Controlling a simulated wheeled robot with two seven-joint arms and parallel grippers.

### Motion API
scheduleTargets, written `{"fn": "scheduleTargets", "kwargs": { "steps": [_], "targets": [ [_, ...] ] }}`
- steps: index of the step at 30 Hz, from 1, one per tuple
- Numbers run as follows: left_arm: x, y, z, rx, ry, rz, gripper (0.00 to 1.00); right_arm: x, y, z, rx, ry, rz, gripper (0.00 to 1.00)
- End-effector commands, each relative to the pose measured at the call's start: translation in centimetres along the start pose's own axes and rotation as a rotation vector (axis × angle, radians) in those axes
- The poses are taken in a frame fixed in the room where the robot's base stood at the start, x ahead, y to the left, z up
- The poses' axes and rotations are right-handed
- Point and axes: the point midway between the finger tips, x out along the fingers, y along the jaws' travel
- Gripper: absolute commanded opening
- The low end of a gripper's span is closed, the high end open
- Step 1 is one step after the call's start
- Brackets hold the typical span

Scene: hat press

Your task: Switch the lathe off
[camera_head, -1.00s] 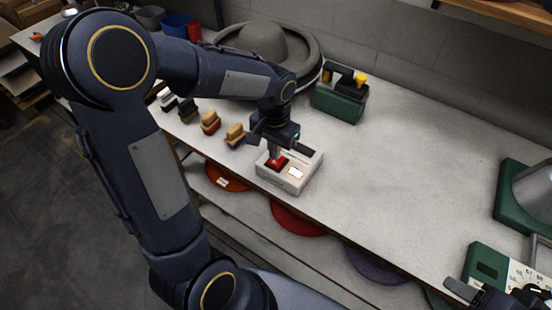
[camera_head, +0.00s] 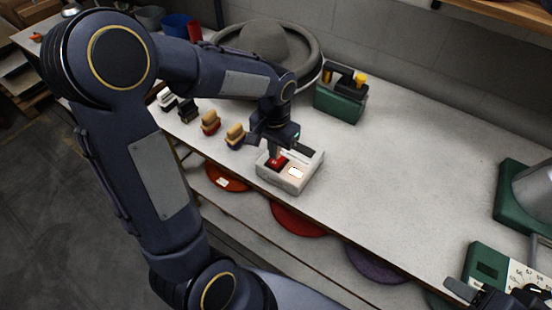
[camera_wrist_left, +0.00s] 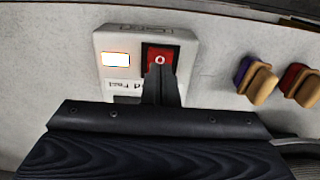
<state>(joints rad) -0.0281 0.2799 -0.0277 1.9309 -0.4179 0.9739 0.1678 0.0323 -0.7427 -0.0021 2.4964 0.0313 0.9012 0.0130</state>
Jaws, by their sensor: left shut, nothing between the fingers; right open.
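The white switch box (camera_head: 300,178) sits near the front edge of the bench. It has a red rocker switch (camera_head: 278,162) and a lit pale indicator (camera_head: 296,172). In the left wrist view the red rocker (camera_wrist_left: 162,58) shows a white "O" and the lamp (camera_wrist_left: 116,59) glows with an orange edge. My left gripper (camera_head: 273,152) is shut and empty, fingers pointing down at the rocker. In the wrist view its fingertips (camera_wrist_left: 160,72) overlap the rocker's lower part; whether they touch it I cannot tell. My right gripper (camera_head: 490,292) is open at the bottom right corner, partly cut off.
Small brushes (camera_head: 210,122) stand left of the box. A grey hat (camera_head: 265,42) and a green toolbox (camera_head: 340,102) are behind it. Green machine parts (camera_head: 512,195) stand at the right. The middle of the bench is clear. Coloured discs (camera_head: 298,220) lie on the shelf below.

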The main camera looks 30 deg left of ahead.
Motion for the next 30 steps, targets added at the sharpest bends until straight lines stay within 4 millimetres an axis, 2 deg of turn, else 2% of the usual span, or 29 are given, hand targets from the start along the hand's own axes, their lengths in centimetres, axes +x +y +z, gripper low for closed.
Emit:
{"fn": "scheduleTargets", "kwargs": {
  "steps": [30],
  "targets": [
    [1.4, 0.0, 0.0, 0.000, -0.001, 0.000, 0.00, 0.9, 0.4, 0.5, 0.000, 0.000, 0.000, 0.52]
  ]
}}
